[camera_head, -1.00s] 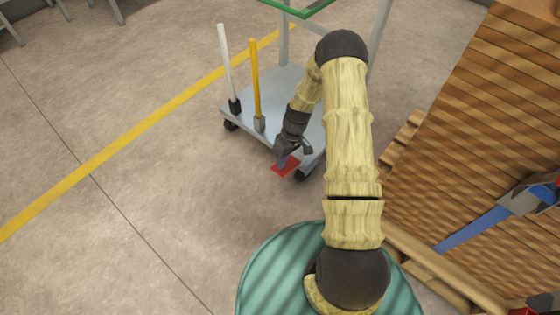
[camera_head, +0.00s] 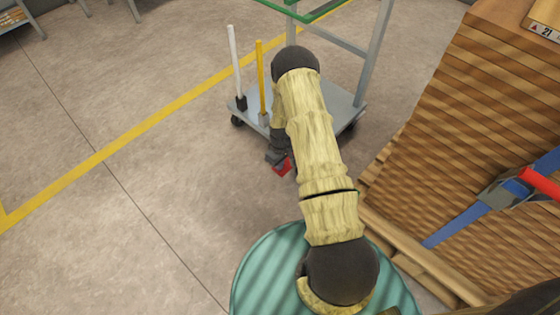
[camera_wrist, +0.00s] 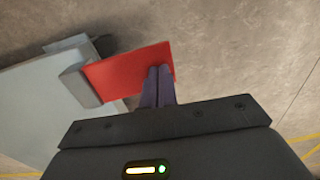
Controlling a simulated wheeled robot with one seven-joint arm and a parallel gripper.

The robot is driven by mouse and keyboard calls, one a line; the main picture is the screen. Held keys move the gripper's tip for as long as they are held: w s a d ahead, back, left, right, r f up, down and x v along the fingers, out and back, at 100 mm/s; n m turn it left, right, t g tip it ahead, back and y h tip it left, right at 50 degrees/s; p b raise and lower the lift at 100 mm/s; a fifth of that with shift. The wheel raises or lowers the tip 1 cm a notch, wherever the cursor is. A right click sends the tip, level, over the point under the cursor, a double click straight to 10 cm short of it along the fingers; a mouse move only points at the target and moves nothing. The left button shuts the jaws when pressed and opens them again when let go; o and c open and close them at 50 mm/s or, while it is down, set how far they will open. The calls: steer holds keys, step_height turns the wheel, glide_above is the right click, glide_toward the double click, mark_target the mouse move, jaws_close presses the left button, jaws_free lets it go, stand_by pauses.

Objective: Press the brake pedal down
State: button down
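The brake pedal (camera_head: 284,168) is a small red plate at the near edge of the grey wheeled cart (camera_head: 338,106). In the wrist view the red pedal (camera_wrist: 120,74) sticks out from a grey bracket on the cart's edge. My gripper (camera_wrist: 159,72) has its two dark fingers together, with nothing seen between them. The fingertips overlap the pedal's right end in the wrist view; I cannot tell whether they touch it. In the head view my gripper (camera_head: 277,159) is at the pedal and partly hides it.
A white pole (camera_head: 236,60) and a yellow pole (camera_head: 261,75) stand on the cart, left of my arm. A stack of wooden boards (camera_head: 450,130) with a blue-and-red tool (camera_head: 500,192) is at the right. A teal round surface (camera_head: 262,275) is below. Floor at left is clear.

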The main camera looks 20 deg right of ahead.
steer(key=shift+s+a+f, duration=0.1)
steer(key=shift+s+f, duration=0.05)
steer(key=shift+f, duration=0.2)
steer(key=shift+r, duration=0.15)
step_height(320, 180, up, 14)
steer(key=a+p, duration=0.1)
steer(key=p, duration=0.7)
steer(key=shift+s+a+p, duration=0.3)
steer(key=shift+a, duration=0.05)
steer(key=s+a+r+m+t+p, duration=0.1)
steer(key=s+r, duration=0.1)
steer(key=r, duration=0.9)
steer(key=s+a+r+m+p, duration=0.1)
steer(key=s+a+r, duration=0.1)
steer(key=r, duration=0.8)
steer(key=s+a+r+m+t+p, duration=0.2)
steer(key=s+a+r+m, duration=0.1)
steer(key=s+r, duration=1.1)
step_height(320, 180, up, 38)
steer(key=p, duration=3.7)
steer(key=shift+w+d, duration=0.2)
steer(key=shift+w, duration=0.25)
